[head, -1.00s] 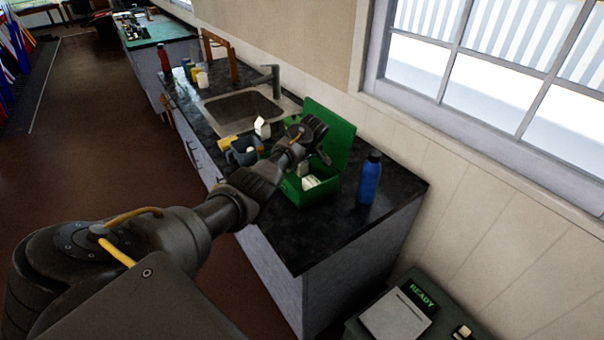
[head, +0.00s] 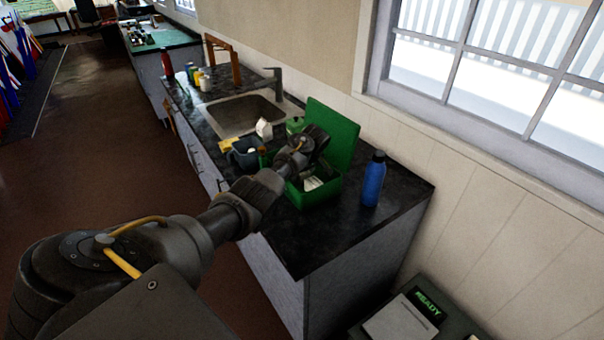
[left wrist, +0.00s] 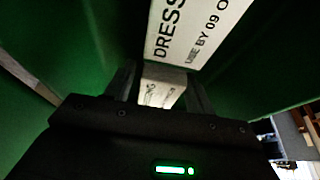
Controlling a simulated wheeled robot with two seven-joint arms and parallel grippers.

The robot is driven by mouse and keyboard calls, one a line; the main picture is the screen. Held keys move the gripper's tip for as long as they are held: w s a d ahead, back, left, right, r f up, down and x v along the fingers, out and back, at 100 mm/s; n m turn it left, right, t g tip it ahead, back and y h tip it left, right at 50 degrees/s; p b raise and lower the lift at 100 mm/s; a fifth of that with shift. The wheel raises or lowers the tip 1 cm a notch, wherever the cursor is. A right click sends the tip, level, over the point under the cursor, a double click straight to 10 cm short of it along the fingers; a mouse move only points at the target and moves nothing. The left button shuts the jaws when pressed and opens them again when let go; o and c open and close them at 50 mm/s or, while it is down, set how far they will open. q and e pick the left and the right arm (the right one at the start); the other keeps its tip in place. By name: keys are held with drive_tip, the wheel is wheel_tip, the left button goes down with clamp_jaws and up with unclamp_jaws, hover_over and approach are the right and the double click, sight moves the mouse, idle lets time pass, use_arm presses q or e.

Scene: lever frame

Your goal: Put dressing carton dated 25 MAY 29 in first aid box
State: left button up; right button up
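The green first aid box (head: 322,198) stands open on the dark counter, with its lid (head: 335,130) raised at the back. My left gripper (left wrist: 160,90) is down inside the box, between its green walls. Its fingers are apart, with a white printed carton (left wrist: 162,94) filling the gap between them; its date is not readable. Beyond the fingertips is a larger white face of a dressing carton (left wrist: 195,30), reading "DRESS" and "USE BY 09 O", cut off by the frame. A white item (head: 313,184) shows in the box's front part. My right gripper is not in view.
A blue bottle (head: 374,180) stands just right of the box. Left of it are a dark grey container (head: 243,154), a white carton (head: 264,129) and a yellow item (head: 228,144). The sink (head: 240,112) lies behind. The counter's near right corner is clear.

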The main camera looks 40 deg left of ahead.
use_arm(q)
drive_tip(key=shift+o, duration=0.2)
drive_tip(key=shift+r, duration=0.2)
drive_tip(key=shift+r, duration=0.3)
drive_tip(key=b+v, duration=0.1)
drive_tip(key=v, duration=1)
drive_tip(key=shift+d+r, duration=0.2)
drive_tip(key=shift+r, duration=0.1)
drive_tip(key=shift+s, duration=0.1)
